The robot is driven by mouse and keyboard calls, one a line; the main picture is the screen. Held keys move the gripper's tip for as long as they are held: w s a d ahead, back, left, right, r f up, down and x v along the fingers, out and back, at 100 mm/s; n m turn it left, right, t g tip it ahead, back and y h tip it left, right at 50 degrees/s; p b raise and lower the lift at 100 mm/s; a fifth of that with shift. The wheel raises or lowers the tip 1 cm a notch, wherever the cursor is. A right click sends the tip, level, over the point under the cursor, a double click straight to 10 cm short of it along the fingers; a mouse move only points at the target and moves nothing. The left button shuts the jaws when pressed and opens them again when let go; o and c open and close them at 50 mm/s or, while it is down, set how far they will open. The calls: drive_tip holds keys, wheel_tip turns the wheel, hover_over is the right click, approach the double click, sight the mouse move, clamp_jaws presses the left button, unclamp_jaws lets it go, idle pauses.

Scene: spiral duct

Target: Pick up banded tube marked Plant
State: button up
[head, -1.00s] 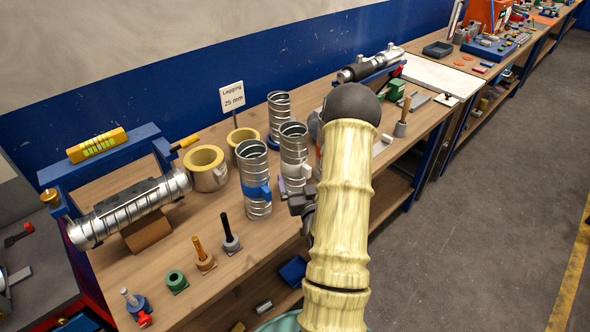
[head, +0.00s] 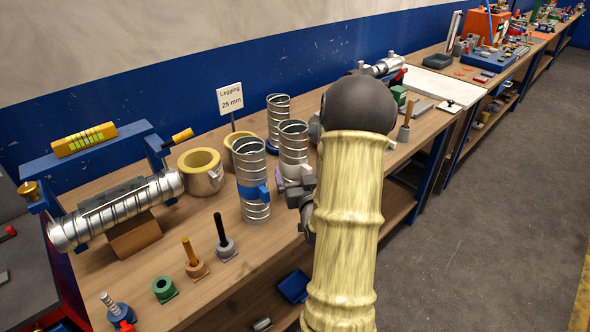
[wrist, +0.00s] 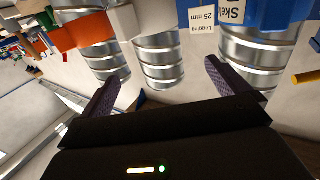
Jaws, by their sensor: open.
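Several upright silver spiral tubes with coloured bands stand on the bench. The blue-banded tube (head: 250,205) is nearest; in the wrist view (wrist: 255,50) its white tag shows part of a word, "Skel". A white-banded tube (head: 293,140) stands to its right and lies between my fingers in the wrist view (wrist: 160,65). An orange-banded tube (wrist: 103,58) is left of it there; my arm hides it in the head view. I read no "Plant" mark. My gripper (head: 302,190) is open, beside the white-banded tube, and also shows in the wrist view (wrist: 160,80).
Another tube (head: 278,108) stands behind. Yellow-lined cups (head: 201,175) and a long duct on a blue stand (head: 120,210) are at left. Small pegs (head: 223,245) line the front. A sign (head: 230,98) reads "Lagging 25 mm". The floor at right is clear.

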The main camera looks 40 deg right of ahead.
sight(295, 156)
drive_tip(key=p+x, duration=0.2)
drive_tip(key=x, duration=0.4)
drive_tip(key=shift+w+d, duration=0.15)
drive_tip(key=shift+w, duration=0.2)
drive_tip(key=shift+d+p+x, duration=0.2)
drive_tip(key=shift+p+x, duration=1.15)
drive_tip(key=shift+x, duration=1.25)
drive_tip(key=shift+s, duration=0.1)
drive_tip(key=c, duration=1.7)
drive_tip(key=shift+c, duration=0.2)
